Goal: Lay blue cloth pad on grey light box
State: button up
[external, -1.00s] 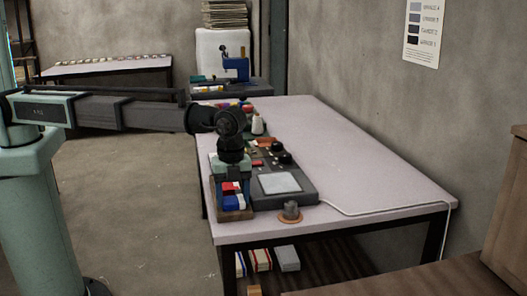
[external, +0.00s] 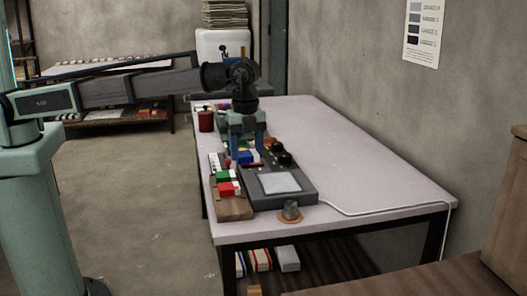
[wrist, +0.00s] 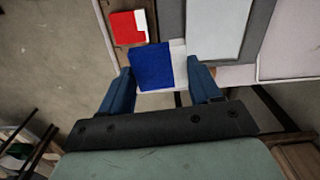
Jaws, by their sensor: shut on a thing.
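The blue cloth pad (external: 246,157) is between the fingers of my gripper (external: 247,150), which is shut on it. In the wrist view the pad (wrist: 152,66) shows as a blue square between the two blue fingertips (wrist: 158,86). The grey light box (external: 308,194) lies on the table, with a pale panel (external: 280,183) on top. In the external view my gripper is above and beyond the panel, toward the far end of the box. In the wrist view the light panel (wrist: 215,25) is up and to the right of the pad.
A wooden tray (external: 235,212) with red, green and white pads stands left of the light box. Black knobs (external: 283,158) rise at the box's far end. A grey cylinder (external: 291,207) stands in front. A dark red cup (external: 206,121) is farther back.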

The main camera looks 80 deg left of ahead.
jog(key=r, duration=0.1)
send_over(279, 183)
jog(key=s, duration=0.3)
jog(key=shift+w+m, duration=0.5)
jog(key=shift+w, duration=1)
jog(key=shift+d+f, duration=0.15)
jog(key=shift+f, duration=4.5)
jog(key=shift+f, duration=0.15)
jog(key=o, duration=1)
notch_tip(279, 183, up, 12)
jog(key=shift+r, duration=0.15)
